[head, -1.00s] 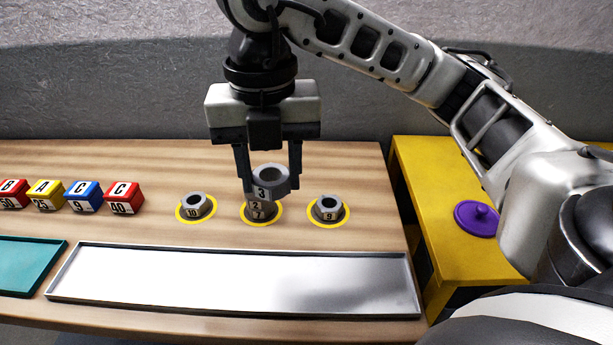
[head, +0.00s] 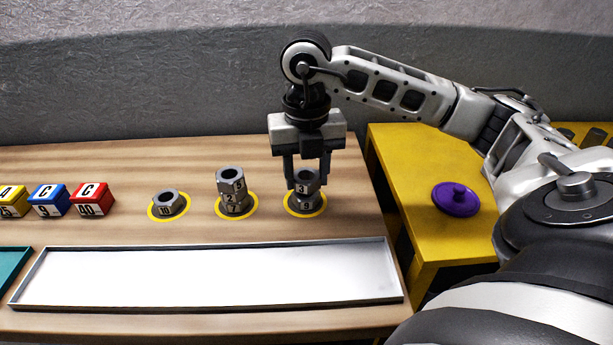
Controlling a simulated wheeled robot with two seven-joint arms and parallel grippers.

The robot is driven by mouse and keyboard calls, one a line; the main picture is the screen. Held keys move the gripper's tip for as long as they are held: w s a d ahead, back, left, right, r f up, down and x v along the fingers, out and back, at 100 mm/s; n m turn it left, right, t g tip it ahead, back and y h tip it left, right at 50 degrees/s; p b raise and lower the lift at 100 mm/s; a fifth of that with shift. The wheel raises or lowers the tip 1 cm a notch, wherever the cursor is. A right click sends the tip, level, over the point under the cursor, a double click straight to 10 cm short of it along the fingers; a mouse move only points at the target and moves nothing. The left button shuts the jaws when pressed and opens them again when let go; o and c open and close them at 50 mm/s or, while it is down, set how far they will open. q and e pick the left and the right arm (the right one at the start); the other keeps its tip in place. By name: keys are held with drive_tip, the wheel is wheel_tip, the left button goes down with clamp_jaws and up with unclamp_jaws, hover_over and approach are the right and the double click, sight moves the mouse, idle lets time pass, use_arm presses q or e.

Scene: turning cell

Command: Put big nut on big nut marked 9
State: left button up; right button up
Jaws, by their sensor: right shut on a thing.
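My right gripper (head: 307,180) points down at the right yellow ring and is shut on a big grey nut marked 3 (head: 304,188). That nut is directly above the big nut marked 9 (head: 306,206), which sits inside the ring. The two look in line and touching or nearly so; I cannot tell whether a thin gap is left. The fingers hide the sides of the upper nut. My left gripper is not in view.
A stack of grey nuts (head: 231,188) showing 5, 2 and 7 stands in the middle ring. A nut marked 10 (head: 168,205) sits in the left ring. A long metal tray (head: 210,303) lies in front. Lettered blocks (head: 92,199) are at left, a purple lid (head: 456,198) at right.

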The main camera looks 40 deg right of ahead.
drive_tip(key=shift+f, duration=0.65)
drive_tip(key=shift+f, duration=0.2)
drive_tip(key=o, duration=1.1)
